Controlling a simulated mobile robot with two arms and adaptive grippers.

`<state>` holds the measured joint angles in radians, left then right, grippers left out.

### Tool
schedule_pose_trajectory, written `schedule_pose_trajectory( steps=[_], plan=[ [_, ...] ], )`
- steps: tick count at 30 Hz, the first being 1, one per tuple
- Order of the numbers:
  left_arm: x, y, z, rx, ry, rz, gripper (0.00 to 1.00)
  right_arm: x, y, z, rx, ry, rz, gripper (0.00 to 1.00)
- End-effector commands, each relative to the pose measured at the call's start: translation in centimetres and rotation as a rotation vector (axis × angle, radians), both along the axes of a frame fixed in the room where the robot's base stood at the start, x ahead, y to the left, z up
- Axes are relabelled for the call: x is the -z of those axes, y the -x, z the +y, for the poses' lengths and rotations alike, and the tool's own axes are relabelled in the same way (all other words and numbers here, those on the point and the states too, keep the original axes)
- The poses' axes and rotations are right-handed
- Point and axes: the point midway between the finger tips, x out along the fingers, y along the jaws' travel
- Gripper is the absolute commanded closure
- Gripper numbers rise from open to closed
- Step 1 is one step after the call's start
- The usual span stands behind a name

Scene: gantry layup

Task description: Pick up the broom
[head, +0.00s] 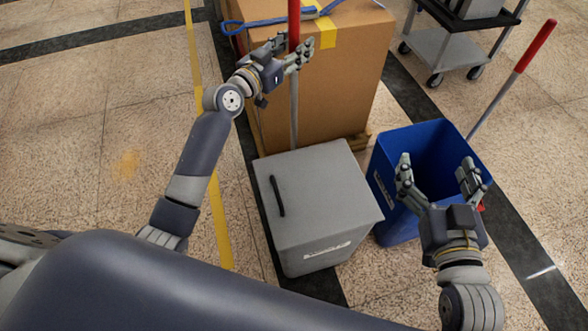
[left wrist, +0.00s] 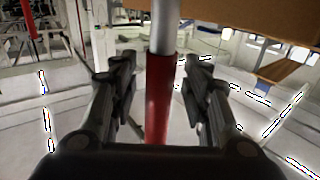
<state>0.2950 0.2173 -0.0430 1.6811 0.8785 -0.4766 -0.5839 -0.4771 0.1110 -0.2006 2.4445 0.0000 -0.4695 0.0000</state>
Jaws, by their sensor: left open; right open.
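A long pole with a red grip (head: 294,22) and a grey metal shaft (head: 294,115) stands upright between the cardboard box and my left gripper. Its lower end is hidden behind the grey bin, so I cannot tell whether it is the broom. My left gripper (head: 293,48) is open, with its fingers on either side of the pole. In the left wrist view the red grip (left wrist: 158,105) lies between the open fingers, apparently untouched. A second red-gripped pole (head: 537,45) leans behind the blue bin, its lower end hidden. My right gripper (head: 436,163) is open and empty above the blue bin.
A lidded grey bin (head: 325,190) stands in front of a large cardboard box (head: 350,85) with blue straps on top. An open blue bin (head: 397,218) is to its right. A wheeled cart (head: 450,55) stands at the back right. The floor at left is clear.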

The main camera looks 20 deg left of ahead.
Motion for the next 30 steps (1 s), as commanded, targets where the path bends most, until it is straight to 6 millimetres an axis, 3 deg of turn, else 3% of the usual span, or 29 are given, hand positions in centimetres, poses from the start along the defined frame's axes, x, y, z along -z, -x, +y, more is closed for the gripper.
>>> schedule_pose_trajectory(
  steps=[5, 11, 12, 25, 30],
  plan=[
    [0.0, 0.0, 0.0, 0.0, 0.0, 0.001, 0.57, -0.1, 0.0, 0.0, 0.0, 0.0, -0.002, 0.15],
    [0.0, 0.0, 0.0, 0.0, 0.0, 0.001, 0.98, 0.0, 0.0, 0.0, 0.0, 0.0, -0.001, 0.15],
    [0.0, 0.0, 0.0, 0.0, 0.0, 0.001, 1.0, 0.0, 0.0, 0.0, 0.0, 0.0, -0.001, 0.15],
    [-0.4, 0.0, 0.0, -0.001, 0.001, -0.005, 1.0, 0.0, 0.0, 0.0, 0.001, 0.001, 0.006, 0.15],
    [-1.0, 0.0, 0.0, -0.001, 0.001, -0.007, 1.0, 1.0, 0.2, -0.2, 0.003, 0.014, 0.057, 0.15]
  ],
)
